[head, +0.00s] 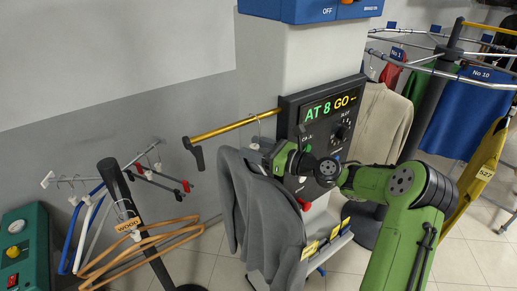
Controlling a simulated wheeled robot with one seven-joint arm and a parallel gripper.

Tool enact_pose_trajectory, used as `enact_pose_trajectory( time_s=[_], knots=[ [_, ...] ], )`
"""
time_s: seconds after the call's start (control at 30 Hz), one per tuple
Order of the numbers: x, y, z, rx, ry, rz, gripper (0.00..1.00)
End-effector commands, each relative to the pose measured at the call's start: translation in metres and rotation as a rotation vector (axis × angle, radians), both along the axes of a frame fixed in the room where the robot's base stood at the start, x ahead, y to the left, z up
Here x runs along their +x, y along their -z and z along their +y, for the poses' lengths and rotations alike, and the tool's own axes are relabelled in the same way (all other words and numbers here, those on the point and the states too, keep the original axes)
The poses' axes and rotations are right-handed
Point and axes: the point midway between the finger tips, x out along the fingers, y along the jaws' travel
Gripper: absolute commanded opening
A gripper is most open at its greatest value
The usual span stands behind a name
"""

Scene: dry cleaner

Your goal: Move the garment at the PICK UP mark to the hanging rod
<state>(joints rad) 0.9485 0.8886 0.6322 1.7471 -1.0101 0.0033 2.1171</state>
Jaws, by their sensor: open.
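A grey garment (262,222) hangs in the middle of the head view, below a gold rod (222,130) that sticks out left from a black panel. A thin hanger hook shows near the rod's right end; I cannot tell whether it rests on the rod. My gripper (262,160) is open at the garment's top, just below the rod, and overlaps the hanger's shoulder area in this view. Whether it touches the hanger or cloth is unclear. No PICK UP lettering is readable here.
The black panel (324,98) reads "AT 8 GO". A stand at left holds wooden hangers (150,246) and blue and white ones. A conveyor rail at right carries a beige garment (380,122), a blue one (465,112) and a yellow one (478,180). A green box (25,250) stands far left.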

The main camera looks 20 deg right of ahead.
Motion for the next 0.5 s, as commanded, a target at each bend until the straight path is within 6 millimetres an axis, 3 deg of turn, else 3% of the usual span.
enact_pose_trajectory(
  time_s=[0.17, 0.5],
  knots=[
    [-0.018, 0.001, -0.019, 0.000, 0.005, 0.000, 0.58],
    [-0.088, 0.001, -0.083, 0.001, 0.005, -0.002, 0.58]
  ],
)
